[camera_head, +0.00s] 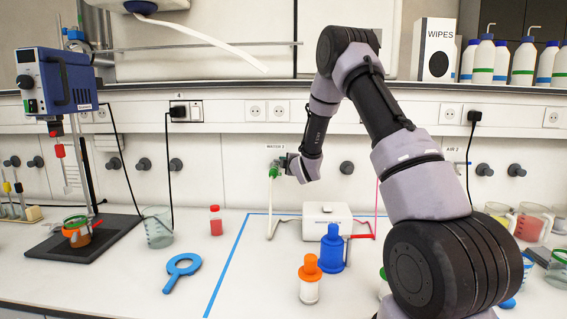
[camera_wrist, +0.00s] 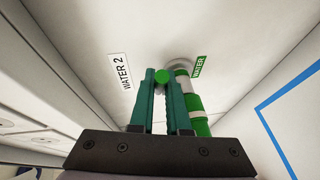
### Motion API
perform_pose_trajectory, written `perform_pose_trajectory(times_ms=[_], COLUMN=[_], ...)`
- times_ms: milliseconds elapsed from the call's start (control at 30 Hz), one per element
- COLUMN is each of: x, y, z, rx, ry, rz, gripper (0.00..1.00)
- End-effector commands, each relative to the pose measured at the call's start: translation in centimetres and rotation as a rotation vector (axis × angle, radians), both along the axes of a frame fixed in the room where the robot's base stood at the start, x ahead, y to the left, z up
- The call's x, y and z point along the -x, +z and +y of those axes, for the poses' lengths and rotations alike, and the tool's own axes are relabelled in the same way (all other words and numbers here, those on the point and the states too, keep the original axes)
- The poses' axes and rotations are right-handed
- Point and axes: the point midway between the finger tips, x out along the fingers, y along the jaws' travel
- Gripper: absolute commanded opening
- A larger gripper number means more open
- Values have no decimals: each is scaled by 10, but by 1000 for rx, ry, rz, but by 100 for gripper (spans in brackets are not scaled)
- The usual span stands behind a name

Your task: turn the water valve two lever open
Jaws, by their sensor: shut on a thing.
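The water valve two is on the white wall panel beside its "WATER 2" label (camera_wrist: 121,77). In the wrist view its green and white body (camera_wrist: 189,100) stands to the right of my gripper (camera_wrist: 161,78). The gripper's two teal fingers are closed around a green lever (camera_wrist: 161,75), whose round end shows between the fingertips. In the head view the green valve (camera_head: 274,169) is at mid-picture with my gripper (camera_head: 284,164) against its right side. The rest of the lever is hidden by the fingers.
A pale hose (camera_head: 271,205) hangs below the valve. A white device (camera_head: 327,220), a blue bottle (camera_head: 332,249) and an orange-capped bottle (camera_head: 310,280) stand on the bench below my arm. A blue magnifier-shaped tool (camera_head: 181,270) lies at the left.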

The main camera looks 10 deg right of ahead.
Motion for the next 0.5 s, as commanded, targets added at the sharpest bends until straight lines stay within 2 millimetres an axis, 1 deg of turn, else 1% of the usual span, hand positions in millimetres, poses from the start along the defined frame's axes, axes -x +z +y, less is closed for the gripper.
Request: perform_pose_trajectory(times_ms=[33,133,300,500], x=[2,5,7,9], y=[-1,-1,-1,-1], z=[5,7,10,11], rx=[1,1,1,0], ry=[-34,-115,-236,-340], rz=[3,3,2,2], gripper=[0,0,0,0])
